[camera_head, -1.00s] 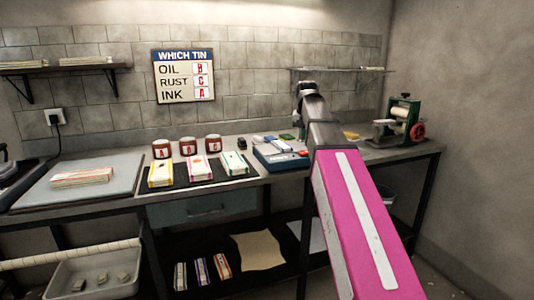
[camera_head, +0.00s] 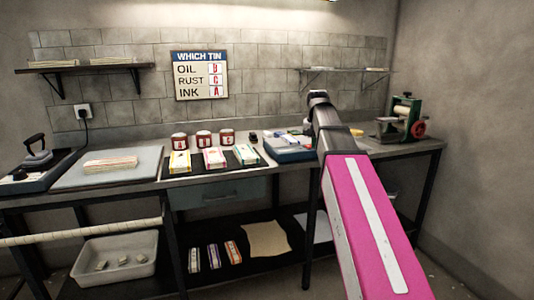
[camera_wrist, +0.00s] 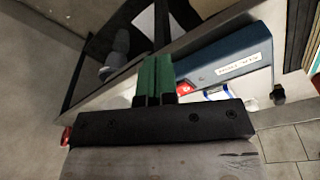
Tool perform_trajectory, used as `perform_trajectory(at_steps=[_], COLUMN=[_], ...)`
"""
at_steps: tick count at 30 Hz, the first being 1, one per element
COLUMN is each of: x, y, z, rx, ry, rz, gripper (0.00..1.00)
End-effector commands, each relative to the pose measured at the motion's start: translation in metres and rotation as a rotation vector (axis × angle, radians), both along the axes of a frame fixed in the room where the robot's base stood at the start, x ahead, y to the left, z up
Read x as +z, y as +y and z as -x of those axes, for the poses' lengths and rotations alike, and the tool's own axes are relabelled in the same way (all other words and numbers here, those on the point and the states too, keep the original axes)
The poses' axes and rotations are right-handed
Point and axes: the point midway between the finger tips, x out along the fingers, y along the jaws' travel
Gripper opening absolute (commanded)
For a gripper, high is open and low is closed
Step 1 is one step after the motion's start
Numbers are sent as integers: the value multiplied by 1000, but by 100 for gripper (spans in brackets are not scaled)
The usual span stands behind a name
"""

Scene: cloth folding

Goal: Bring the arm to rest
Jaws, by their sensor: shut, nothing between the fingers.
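My arm shows in the head view as a pink link (camera_head: 365,220) rising from the lower right to a dark grey joint over the bench's back edge. My gripper is hidden behind the arm in that view. In the wrist view my gripper (camera_wrist: 155,64) has green fingers pressed together with nothing between them. Beyond the fingers lies a blue labelled case (camera_wrist: 228,62) on the bench. I cannot tell the gap between them. The case also shows in the head view (camera_head: 284,150), partly behind my arm.
A green hand-cranked machine (camera_head: 403,119) stands at the right end. A wall shelf (camera_head: 345,68) is behind my arm. Free floor shows at the lower right.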

Motion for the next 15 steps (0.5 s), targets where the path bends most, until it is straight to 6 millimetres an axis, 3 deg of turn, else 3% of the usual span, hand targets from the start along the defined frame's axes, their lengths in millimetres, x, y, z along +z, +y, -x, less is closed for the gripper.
perform_trajectory(at_steps=[10,15], x=[-61,-113], y=[0,0], z=[12,26], rx=[25,46], ry=[18,35], rz=[0,-1], gripper=[0,0])
